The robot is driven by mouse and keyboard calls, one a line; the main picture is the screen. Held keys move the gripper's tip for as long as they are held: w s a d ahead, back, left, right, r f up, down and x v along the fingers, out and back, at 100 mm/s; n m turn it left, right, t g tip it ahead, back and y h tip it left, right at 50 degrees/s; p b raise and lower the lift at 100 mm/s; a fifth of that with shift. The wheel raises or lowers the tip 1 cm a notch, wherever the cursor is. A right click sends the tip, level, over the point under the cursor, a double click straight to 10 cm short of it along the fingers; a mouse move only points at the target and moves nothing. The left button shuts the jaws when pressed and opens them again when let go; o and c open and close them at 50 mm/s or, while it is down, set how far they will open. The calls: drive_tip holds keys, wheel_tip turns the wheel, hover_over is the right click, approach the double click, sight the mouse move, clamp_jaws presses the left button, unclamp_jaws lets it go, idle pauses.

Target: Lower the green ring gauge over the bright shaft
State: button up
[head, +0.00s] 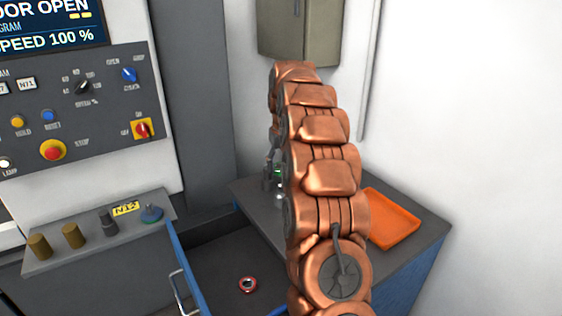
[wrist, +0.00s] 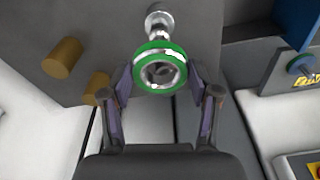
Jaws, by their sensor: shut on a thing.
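The green ring gauge (wrist: 140,74), with a bright metal inner wall, is between the two fingers of my gripper (wrist: 160,80) in the wrist view. The fingers are shut on its sides. The bright shaft (wrist: 158,20) shows just beyond the ring's upper edge, and its lower part passes out of sight behind the ring. Through the ring's hole I see a grey rounded shape. I cannot tell how high the ring is or whether it surrounds any of the shaft. In the head view a small patch of the green ring (head: 278,172) shows left of my arm, which hides most of the gripper.
An orange tray (head: 392,218) lies on the grey cabinet top (head: 425,240), right of my arm. A red ring (head: 248,284) lies in the open drawer (head: 215,270). Brass cylinders (wrist: 62,58) stand left of the ring in the wrist view. A control panel (head: 70,110) stands at left.

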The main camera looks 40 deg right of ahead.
sight(281, 184)
drive_tip(key=shift+f+b, duration=0.9)
drive_tip(key=shift+f, duration=2)
drive_tip(key=shift+f+b, duration=0.8)
drive_tip(key=shift+f, duration=0.75)
drive_tip(key=o, duration=1.5)
drive_tip(key=r, duration=0.4)
drive_tip(key=s+r, duration=0.1)
drive_tip(key=r, duration=0.7)
drive_tip(key=shift+s+a, duration=0.2)
